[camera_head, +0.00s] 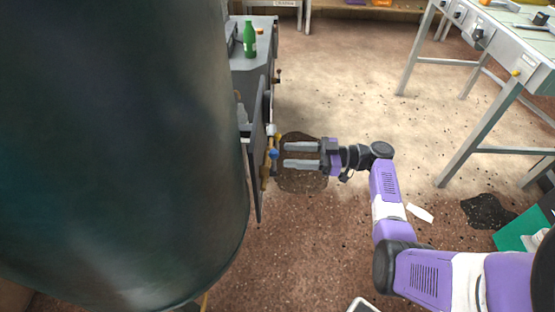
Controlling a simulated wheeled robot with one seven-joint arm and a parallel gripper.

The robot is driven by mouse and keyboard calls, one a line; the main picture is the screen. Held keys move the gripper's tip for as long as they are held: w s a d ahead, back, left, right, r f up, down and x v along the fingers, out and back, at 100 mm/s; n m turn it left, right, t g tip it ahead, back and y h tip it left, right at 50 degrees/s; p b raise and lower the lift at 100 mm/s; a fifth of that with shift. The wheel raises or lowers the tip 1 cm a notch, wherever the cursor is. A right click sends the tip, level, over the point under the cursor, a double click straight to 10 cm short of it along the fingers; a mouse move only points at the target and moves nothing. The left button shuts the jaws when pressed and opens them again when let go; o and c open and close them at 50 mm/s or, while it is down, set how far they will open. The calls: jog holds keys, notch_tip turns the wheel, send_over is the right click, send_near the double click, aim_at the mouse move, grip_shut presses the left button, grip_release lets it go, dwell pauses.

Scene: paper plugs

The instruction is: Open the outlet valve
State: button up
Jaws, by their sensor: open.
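A small blue-handled fitting (273,154), which looks like a valve, sits on a brass-coloured pipe at the edge of a dark upright panel, just right of the big tank. I cannot tell from its size whether it is the outlet valve or how it is turned. My gripper (287,156) is open and empty. Its two grey fingers point left, level with the blue handle and a small gap to its right. I cannot tell whether the fingertips touch anything.
A large dark green tank (120,150) fills the left. A green bottle (249,38) stands on a grey bench (258,60) behind. A metal-legged table (515,50) stands at the upper right. A teal box (520,230) is at the right edge. The middle floor is open, with dark stains.

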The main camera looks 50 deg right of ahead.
aim_at(274, 163)
jog(key=shift+w+a, duration=0.1)
jog(key=shift+w, duration=0.05)
jog(key=b+x, duration=0.1)
jog(key=x, duration=0.2)
jog(key=shift+w+a, duration=0.25)
dwell(0.6)
jog(key=c, duration=0.9)
